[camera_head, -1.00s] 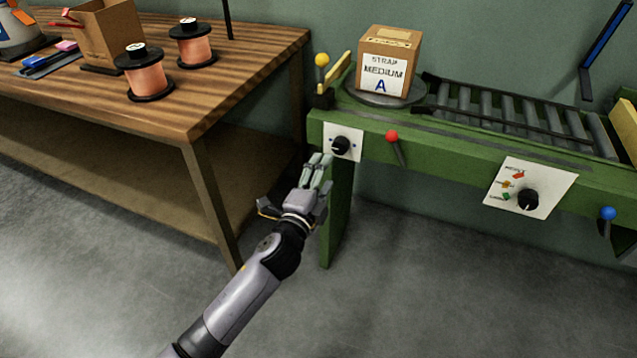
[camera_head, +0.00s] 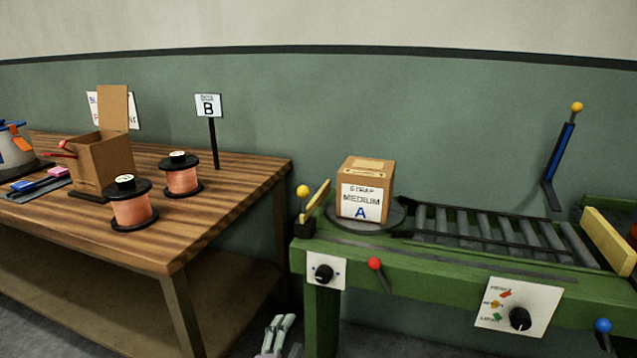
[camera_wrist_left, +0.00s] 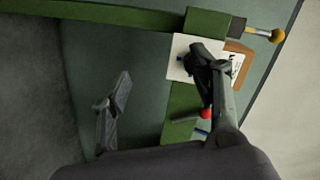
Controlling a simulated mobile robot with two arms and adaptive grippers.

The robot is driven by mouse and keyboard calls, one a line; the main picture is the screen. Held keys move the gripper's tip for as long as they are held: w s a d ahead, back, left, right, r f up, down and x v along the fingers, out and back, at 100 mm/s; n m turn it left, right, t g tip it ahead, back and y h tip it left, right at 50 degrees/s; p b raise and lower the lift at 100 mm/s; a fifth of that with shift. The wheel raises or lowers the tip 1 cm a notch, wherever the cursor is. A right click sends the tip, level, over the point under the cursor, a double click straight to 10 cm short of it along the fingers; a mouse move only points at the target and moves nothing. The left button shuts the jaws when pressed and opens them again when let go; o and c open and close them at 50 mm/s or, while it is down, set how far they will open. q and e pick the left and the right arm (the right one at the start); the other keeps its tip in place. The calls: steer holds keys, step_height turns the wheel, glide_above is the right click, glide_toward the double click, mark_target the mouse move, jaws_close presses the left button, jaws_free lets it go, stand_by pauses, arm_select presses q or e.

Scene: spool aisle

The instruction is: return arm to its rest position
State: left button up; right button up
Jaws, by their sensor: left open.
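My left gripper (camera_head: 279,332) shows only its fingertips at the bottom edge of the head view, below the left end of the green conveyor bench (camera_head: 440,272). In the left wrist view its two fingers (camera_wrist_left: 160,95) are spread apart with nothing between them. The bench's white plate with a black knob (camera_head: 324,272) is above the fingers in the head view. In the left wrist view the right finger overlaps this plate (camera_wrist_left: 180,60). I cannot tell from the pictures how far the finger is from it. My right gripper is out of view.
A cardboard box (camera_head: 367,190) marked "MEDIUM A" sits on the bench's round plate. Red (camera_head: 375,264), blue (camera_head: 603,326) and yellow (camera_head: 302,191) ball levers stick out. A wooden table (camera_head: 230,172) with two copper spools and an open box stands left.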

arm_select(q)
steer(key=s+a+f+n+g+y, duration=0.2)
steer(key=s+a+f+n+g, duration=0.25)
steer(key=s+f, duration=0.4)
steer(key=s+a+f+n+g+y, duration=0.25)
steer(key=s+a+f+n, duration=0.2)
steer(key=f, duration=0.75)
steer(key=s+a+f+n+g+p, duration=0.1)
steer(key=s+f+p, duration=0.3)
steer(key=s, duration=0.8)
steer(key=s+a+f+n+g+p, duration=0.2)
steer(key=s+a+f+g+p, duration=0.2)
steer(key=s, duration=0.9)
steer(key=s+a+f+n+g+p, duration=0.2)
steer(key=s+f+p, duration=0.4)
steer(key=s+p, duration=0.3)
steer(key=s+g+h, duration=0.1)
steer(key=s, duration=0.2)
steer(key=shift+s+a, duration=0.3)
steer(key=shift+s, duration=0.1)
arm_select(e)
steer(key=s+d+f, duration=0.1)
steer(key=s+f, duration=0.1)
steer(key=s, duration=0.7)
steer(key=s+d+f+g, duration=0.1)
steer(key=s+d+f, duration=0.1)
steer(key=s, duration=0.7)
steer(key=shift+s+g, duration=0.3)
steer(key=shift+s, duration=0.05)
